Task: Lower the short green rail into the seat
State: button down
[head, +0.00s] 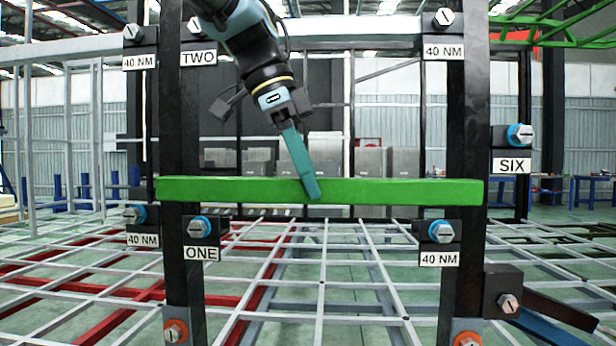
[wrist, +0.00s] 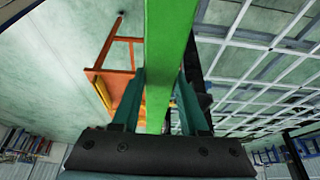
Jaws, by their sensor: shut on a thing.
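The short green rail (head: 400,191) lies nearly level across the head view. Its ends overlap the left black post (head: 186,120) and the right black post (head: 464,120) in the picture; whether it touches them I cannot tell. My gripper (head: 312,190) comes down from above and is shut on the rail near its middle. In the wrist view the rail (wrist: 165,45) runs between the teal fingers of my gripper (wrist: 158,112). Just below the rail are the block labelled ONE (head: 201,229) and a right 40 NM block (head: 438,232). Which surface is the seat is not clear.
Upper blocks with bolts, one labelled TWO (head: 198,27), flank my arm. A block labelled SIX (head: 512,136) stands at the right. A dark beam (head: 545,308) juts out low right. A grey and red lattice (head: 320,285) lies behind and below the rail. An orange frame (wrist: 122,80) shows in the wrist view.

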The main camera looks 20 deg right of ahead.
jog(key=shift+r, duration=0.1)
jog(key=w+d+p, duration=0.5)
jog(key=w+d, duration=0.1)
jog(key=w, duration=0.7)
notch_tip(320, 180, down, 8)
jog(key=b, duration=0.5)
jog(key=shift+s, duration=0.15)
jog(key=shift+f, duration=0.2)
dwell(0.6)
jog(key=shift+c, duration=1.8)
grip_release()
jog(key=shift+a+f, duration=0.1)
jog(key=shift+f, duration=0.05)
